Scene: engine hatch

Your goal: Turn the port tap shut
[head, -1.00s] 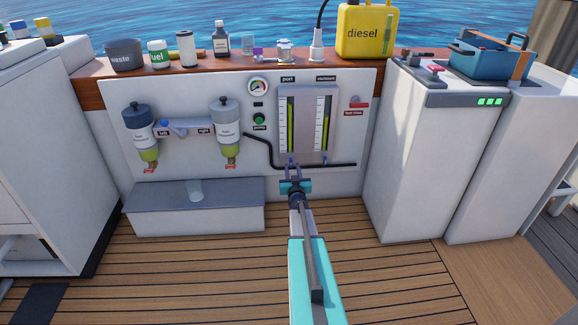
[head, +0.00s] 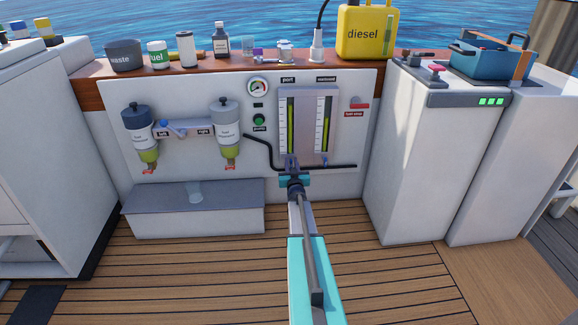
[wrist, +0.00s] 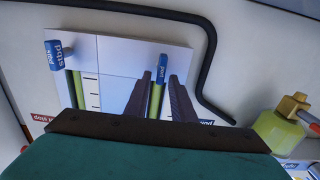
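The port tap, with a small blue handle lettered "port", shows in the wrist view (wrist: 162,67) below the left sight gauge (head: 291,125). The picture there is upside down. My gripper (head: 291,162) points at it from the front and hides most of it in the head view. In the wrist view my two dark fingers (wrist: 162,88) stand apart, with the port tap between their tips in the picture. I cannot tell whether either finger touches it. The starboard tap (head: 325,160) is beside it; its blue handle also shows in the wrist view (wrist: 54,54).
A black hose (head: 262,150) runs beside and below the gauges. Two filter bowls (head: 226,135) hang on the left of the white panel. A grey-lidded box (head: 160,205) stands below them, and a white cabinet (head: 415,165) stands at right. The deck before the panel is clear.

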